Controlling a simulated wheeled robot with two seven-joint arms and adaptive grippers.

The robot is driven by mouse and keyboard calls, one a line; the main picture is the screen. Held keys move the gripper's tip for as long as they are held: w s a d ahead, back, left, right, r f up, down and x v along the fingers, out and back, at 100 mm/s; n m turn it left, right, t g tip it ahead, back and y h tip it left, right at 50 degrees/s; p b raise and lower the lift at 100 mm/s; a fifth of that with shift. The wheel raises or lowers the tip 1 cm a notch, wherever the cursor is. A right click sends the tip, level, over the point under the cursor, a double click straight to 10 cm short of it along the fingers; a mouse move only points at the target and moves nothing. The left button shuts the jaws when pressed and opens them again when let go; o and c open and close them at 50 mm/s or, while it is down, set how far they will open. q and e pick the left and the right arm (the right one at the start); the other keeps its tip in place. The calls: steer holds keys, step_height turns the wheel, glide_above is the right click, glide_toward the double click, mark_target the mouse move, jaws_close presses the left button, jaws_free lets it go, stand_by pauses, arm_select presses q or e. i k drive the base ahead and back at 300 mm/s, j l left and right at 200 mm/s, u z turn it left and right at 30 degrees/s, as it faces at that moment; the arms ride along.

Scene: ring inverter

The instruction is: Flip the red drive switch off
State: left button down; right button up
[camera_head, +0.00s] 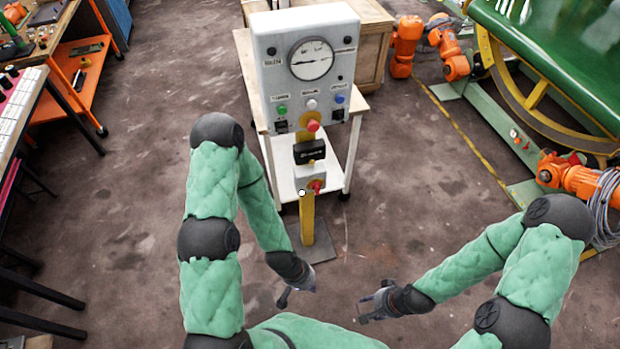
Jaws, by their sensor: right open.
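A control panel (281,77) with a round gauge stands upright in front of me. A red knob (313,125) on yellow sits higher, at the panel's lower edge. My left gripper (284,299) is low, below and in front of the post, apart from the switch; its jaws are too small to judge. My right gripper (364,308) is open, low and to the right, apart from everything.
A white cart (285,185) stands behind the post, with a wooden crate (376,40) behind it. An orange workbench (75,80) is at the left. Orange robot arms (404,45) and a green machine (560,45) are at the right. The floor around the post is clear.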

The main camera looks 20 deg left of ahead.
mark_target(316, 185)
steer(key=u, duration=1.05)
steer(key=i+l+u, duration=0.15)
steer(key=l, duration=0.2)
steer(key=i+l, duration=0.15)
steer(key=l, duration=0.25)
steer(key=i+l, duration=0.15)
steer(key=l, duration=0.2)
steer(key=i+l, duration=0.15)
steer(key=l, duration=0.25)
steer(key=i+l, duration=0.15)
steer(key=l, duration=0.2)
